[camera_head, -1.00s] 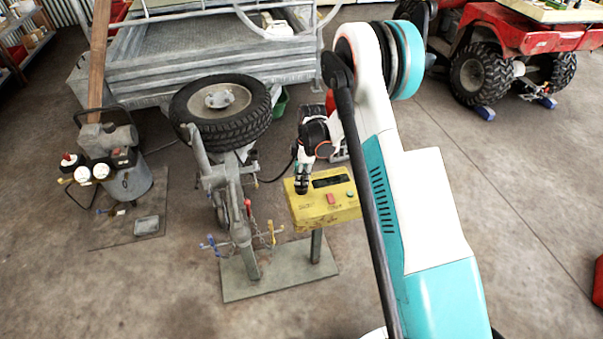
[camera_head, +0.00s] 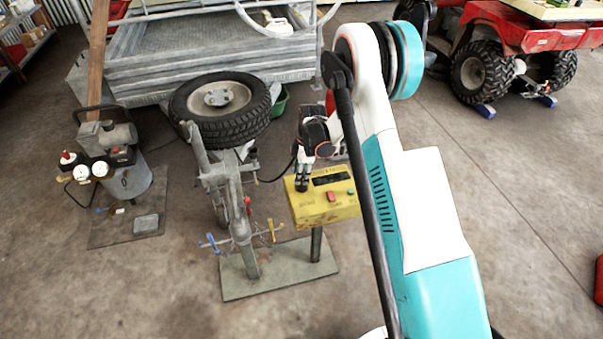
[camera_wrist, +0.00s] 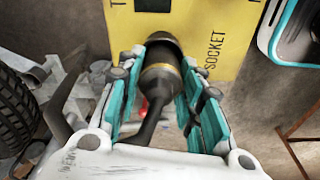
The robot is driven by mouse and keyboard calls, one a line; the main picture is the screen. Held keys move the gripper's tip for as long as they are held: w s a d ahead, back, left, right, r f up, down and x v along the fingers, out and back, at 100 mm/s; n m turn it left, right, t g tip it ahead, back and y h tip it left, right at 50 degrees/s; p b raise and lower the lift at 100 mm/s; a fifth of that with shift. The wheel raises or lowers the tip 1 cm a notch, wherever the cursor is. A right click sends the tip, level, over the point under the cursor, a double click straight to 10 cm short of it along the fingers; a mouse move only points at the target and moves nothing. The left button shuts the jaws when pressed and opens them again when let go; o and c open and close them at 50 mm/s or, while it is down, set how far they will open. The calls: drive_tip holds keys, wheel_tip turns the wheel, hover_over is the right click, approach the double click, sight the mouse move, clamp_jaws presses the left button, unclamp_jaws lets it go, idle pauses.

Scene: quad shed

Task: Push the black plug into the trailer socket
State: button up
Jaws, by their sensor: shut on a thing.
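My gripper (camera_wrist: 162,78) is shut on the black plug (camera_wrist: 160,82), with teal-padded fingers on both sides of it. The plug has a yellowish band, and its black cable runs back toward the wrist. Its front end overlaps the face of the yellow box (camera_wrist: 210,22), beside the printed word SOCKET. The socket itself is hidden behind the plug, so I cannot tell how deep the plug sits. In the head view my gripper (camera_head: 302,184) points down at the left part of the yellow box (camera_head: 325,210); the plug is hard to make out there.
The yellow box stands on a post and has a red button (camera_head: 332,197). Left of it are the trailer's drawbar (camera_head: 236,210) and a spare tyre (camera_head: 220,107). A compressor (camera_head: 125,180) stands further left. A red quad (camera_head: 490,55) is at the back right.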

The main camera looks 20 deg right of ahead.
drive_tip(key=shift+f+b, duration=0.35)
drive_tip(key=shift+f, duration=0.15)
drive_tip(key=o, duration=1.2)
drive_tip(key=shift+c, duration=0.2)
drive_tip(key=o, duration=0.5)
drive_tip(key=shift+r, duration=0.15)
drive_tip(key=shift+r+p, duration=2.2)
drive_tip(key=shift+r, duration=2.25)
